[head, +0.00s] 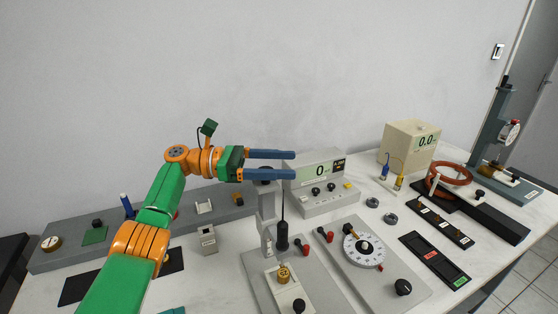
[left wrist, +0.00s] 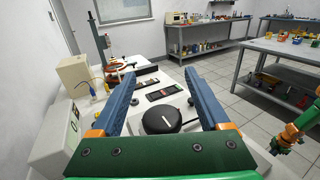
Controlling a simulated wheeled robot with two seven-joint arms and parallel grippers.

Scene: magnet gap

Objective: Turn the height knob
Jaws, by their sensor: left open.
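A black round knob with a white line (left wrist: 160,120) shows between my fingers in the left wrist view. In the head view, a black knob (head: 265,182) tops a grey post, partly hidden by my fingers; this looks like the height knob. My left gripper (head: 293,163) is open, its two blue fingers pointing right at about the top of the post. In the left wrist view the fingers (left wrist: 160,90) stand apart on either side of the knob; I cannot tell whether they touch it.
Below the post is a grey base with a hanging black probe (head: 282,236). A meter reading 0 (head: 320,172) stands close behind the fingers. A white dial (head: 363,250) and a black tray (head: 435,260) lie to the right. A grey rail (head: 70,257) runs along the left.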

